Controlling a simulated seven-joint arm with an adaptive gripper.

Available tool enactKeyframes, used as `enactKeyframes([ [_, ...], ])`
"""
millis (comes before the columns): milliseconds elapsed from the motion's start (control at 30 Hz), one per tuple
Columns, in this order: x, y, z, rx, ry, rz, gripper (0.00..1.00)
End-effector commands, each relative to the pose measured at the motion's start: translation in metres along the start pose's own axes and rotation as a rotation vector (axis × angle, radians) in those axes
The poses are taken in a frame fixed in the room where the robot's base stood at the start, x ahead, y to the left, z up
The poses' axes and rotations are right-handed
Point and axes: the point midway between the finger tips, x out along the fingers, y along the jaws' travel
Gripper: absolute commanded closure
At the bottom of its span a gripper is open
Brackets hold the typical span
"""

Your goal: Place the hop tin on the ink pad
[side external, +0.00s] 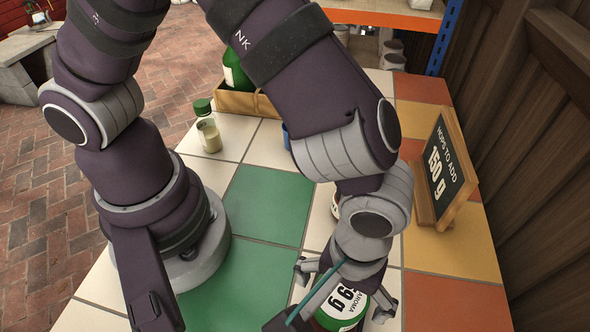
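The lower part of the tin is cut off by the frame edge. No ink pad can be made out; my arm hides part of the table.
A chalkboard sign (446,172) reading "HOPS TO ADD 150 g" stands at the right. A green-capped jar (207,130) and a wooden crate (236,101) with a green bottle (236,72) are at the back. Another item (335,205) is mostly hidden behind my arm. The green tiles (262,205) are clear.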

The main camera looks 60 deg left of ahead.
Motion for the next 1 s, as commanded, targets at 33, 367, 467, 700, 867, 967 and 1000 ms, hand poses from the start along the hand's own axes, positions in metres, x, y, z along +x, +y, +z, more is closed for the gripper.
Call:
enactKeyframes([
  [33,0.0,0.0,0.0,0.0,0.0,0.0,0.07],
  [367,-0.005,0.0,0.0,0.0,0.0,0.002,0.07],
  [467,-0.023,0.001,0.0,0.0,0.0,0.006,0.07],
  [700,-0.087,0.002,-0.001,-0.002,0.002,0.009,0.07],
  [867,-0.115,0.001,0.0,0.0,0.001,0.005,0.07],
  [967,-0.124,-0.001,-0.004,0.005,0.005,0.009,0.07],
  [1000,-0.129,-0.005,-0.013,0.017,0.016,0.022,0.07],
])
